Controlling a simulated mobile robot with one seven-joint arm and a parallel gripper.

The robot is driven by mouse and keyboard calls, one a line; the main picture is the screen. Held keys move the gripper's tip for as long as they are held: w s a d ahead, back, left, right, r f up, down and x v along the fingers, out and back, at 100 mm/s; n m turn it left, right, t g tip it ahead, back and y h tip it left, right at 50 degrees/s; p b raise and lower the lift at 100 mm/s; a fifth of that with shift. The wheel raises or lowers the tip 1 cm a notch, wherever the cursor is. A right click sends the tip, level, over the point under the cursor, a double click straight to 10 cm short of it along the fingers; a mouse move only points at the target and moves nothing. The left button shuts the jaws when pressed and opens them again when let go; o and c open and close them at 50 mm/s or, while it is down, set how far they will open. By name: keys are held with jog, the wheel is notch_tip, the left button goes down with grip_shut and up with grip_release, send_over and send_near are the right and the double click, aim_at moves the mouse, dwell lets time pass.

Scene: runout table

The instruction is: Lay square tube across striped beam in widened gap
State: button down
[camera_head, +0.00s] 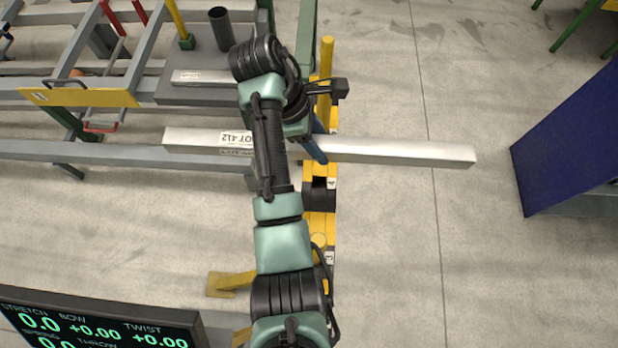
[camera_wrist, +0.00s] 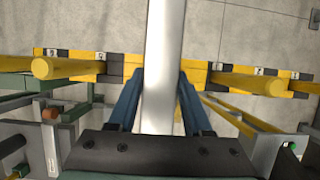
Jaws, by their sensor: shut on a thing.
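The square tube (camera_head: 400,151) is a long silver bar with a lot label, lying left to right in the head view. My gripper (camera_head: 316,150) has blue fingers on either side of it, and in the wrist view the gripper (camera_wrist: 161,80) is shut on the tube (camera_wrist: 166,35). The striped beam (camera_head: 320,222), yellow and black, runs beneath, crosswise to the tube; it also shows in the wrist view (camera_wrist: 221,76). The tube passes between two yellow posts (camera_wrist: 46,68) (camera_wrist: 274,86). I cannot tell whether it touches the beam. My arm hides part of the crossing.
A grey frame (camera_head: 70,151) with rails and a tray (camera_head: 185,97) stands at left. A dark blue panel (camera_head: 570,145) stands at right, beyond the tube's end with a gap. A display (camera_head: 100,325) is at lower left.

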jog(key=f+b, duration=0.3)
jog(key=f, duration=0.3)
jog(key=f+b, duration=0.3)
jog(key=f, duration=0.3)
jog(key=f+b, duration=0.3)
jog(key=f, duration=0.3)
jog(key=shift+s+d+f, duration=0.25)
jog(key=shift+d+f, duration=0.05)
jog(key=shift+f, duration=0.1)
jog(key=shift+f, duration=0.1)
jog(key=shift+c, duration=1.6)
grip_release()
jog(key=shift+s, duration=0.1)
jog(key=p+v, duration=0.1)
jog(key=v, duration=1.1)
